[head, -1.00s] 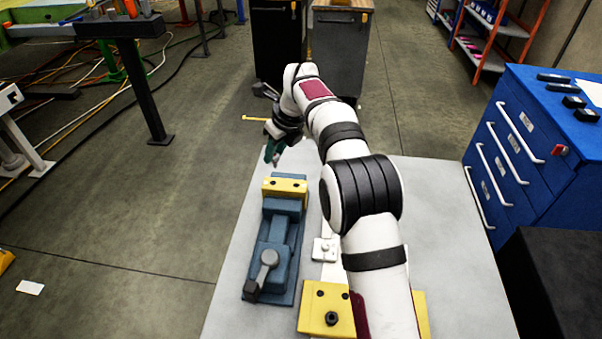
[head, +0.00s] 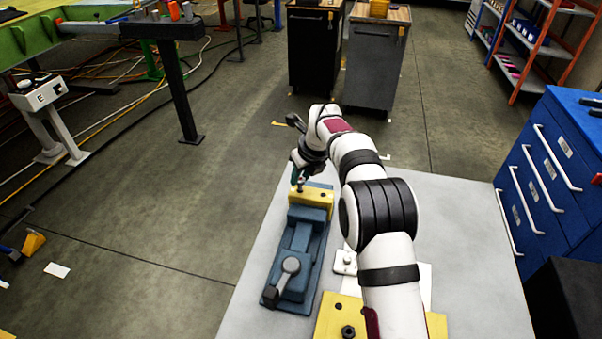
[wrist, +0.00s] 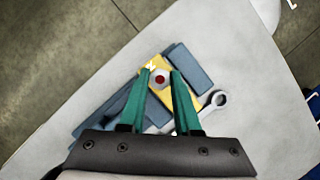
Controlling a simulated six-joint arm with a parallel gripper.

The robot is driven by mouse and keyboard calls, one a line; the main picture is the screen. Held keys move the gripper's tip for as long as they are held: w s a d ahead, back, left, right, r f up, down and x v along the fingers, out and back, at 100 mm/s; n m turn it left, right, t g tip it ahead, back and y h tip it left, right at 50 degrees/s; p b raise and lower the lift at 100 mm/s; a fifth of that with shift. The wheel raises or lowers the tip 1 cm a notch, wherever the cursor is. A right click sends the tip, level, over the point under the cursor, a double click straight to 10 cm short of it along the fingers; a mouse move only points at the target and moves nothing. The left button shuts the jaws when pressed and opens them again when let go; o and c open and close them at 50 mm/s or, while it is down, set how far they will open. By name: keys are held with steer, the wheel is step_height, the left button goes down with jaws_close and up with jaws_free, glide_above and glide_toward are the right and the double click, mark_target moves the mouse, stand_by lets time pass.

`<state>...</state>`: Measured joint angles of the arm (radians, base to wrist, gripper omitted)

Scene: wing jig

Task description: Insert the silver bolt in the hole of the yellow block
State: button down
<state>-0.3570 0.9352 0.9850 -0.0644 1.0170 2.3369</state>
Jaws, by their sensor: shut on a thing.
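The yellow block (head: 325,199) is clamped at the far end of the blue vise (head: 300,243), and a dark hole shows in its top toward the right. My gripper (head: 298,181) is over the block's left part, pointing down. It is shut on the silver bolt (head: 300,189), a small piece under the fingertips. In the wrist view the bolt (wrist: 160,78) shows as a round head with a dark red centre between the green fingertips (wrist: 160,73), with the yellow block (wrist: 151,67) behind it. How far the bolt is in a hole cannot be told.
Another yellow block (head: 328,318) with a dark bolt (head: 348,332) lies at the table's front, partly behind my arm. A white fixture (head: 345,262) sits right of the vise. The grey table (head: 460,250) is clear at right.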

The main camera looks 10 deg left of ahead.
stand_by(0.4)
steer(key=shift+f, duration=1.15)
steer(key=c, duration=0.5)
jaws_free()
steer(key=shift+c, duration=0.2)
steer(key=v, duration=1.5)
steer(key=shift+r, duration=0.4)
step_height(320, 180, up, 7)
